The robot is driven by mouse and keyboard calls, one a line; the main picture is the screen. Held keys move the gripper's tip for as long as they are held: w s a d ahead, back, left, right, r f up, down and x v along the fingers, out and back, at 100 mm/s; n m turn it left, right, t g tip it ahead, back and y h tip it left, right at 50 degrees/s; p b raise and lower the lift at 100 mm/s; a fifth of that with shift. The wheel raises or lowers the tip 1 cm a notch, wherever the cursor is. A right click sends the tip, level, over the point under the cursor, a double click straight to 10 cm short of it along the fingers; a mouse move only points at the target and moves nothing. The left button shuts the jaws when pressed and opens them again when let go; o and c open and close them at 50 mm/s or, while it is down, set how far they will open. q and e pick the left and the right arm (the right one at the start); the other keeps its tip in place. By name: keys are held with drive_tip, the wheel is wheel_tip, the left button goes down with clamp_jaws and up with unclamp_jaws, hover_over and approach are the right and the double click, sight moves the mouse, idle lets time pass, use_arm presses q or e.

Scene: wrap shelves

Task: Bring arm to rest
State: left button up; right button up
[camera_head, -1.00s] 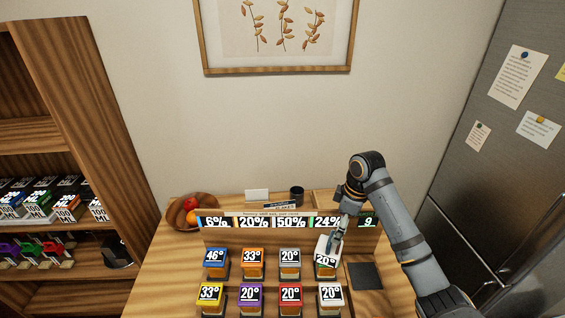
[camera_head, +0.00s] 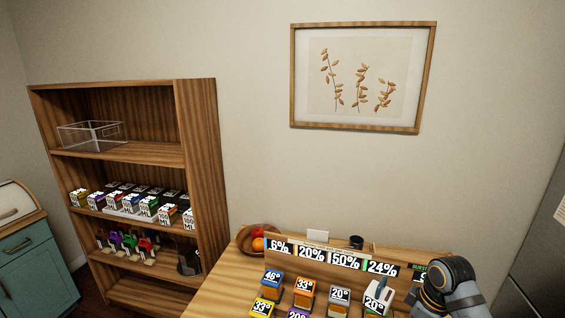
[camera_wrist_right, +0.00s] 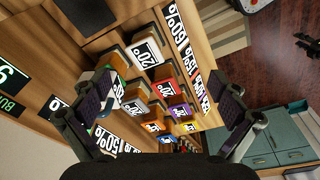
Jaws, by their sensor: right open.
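My right arm (camera_head: 450,285) shows at the lower right of the head view, bent beside the table's display. My right gripper (camera_wrist_right: 165,98) is open in the wrist view, its two fingers wide apart with nothing between them. My left gripper is in neither view.
The wooden table (camera_head: 222,287) carries boxes, a percent-sign board (camera_head: 328,258) and a fruit bowl (camera_head: 250,232). A wooden shelf (camera_head: 195,150) on the left holds a clear bin (camera_head: 92,135) and rows of boxes. A teal cabinet (camera_head: 38,270) stands at far left.

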drive_tip(key=s+a+f+m+t+h, duration=0.1)
drive_tip(key=s+a+f+m, duration=0.3)
drive_tip(key=s, duration=0.5)
drive_tip(key=s+a+f+m+t+h, duration=0.1)
drive_tip(key=s+a+f+m, duration=0.25)
drive_tip(key=s, duration=0.45)
drive_tip(key=s+d+f+g+b, duration=0.1)
drive_tip(key=s+d+f, duration=0.1)
drive_tip(key=f, duration=1.4)
drive_tip(key=s+d+f+b, duration=0.1)
drive_tip(key=s+f, duration=0.1)
drive_tip(key=f, duration=1.3)
use_arm(q)
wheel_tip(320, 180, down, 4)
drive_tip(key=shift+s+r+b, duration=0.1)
drive_tip(key=shift+b, duration=0.75)
use_arm(e)
drive_tip(key=s+d+f+m+g, duration=0.1)
drive_tip(key=s+f, duration=1.4)
drive_tip(key=s, duration=0.2)
drive_tip(key=shift+f, duration=0.2)
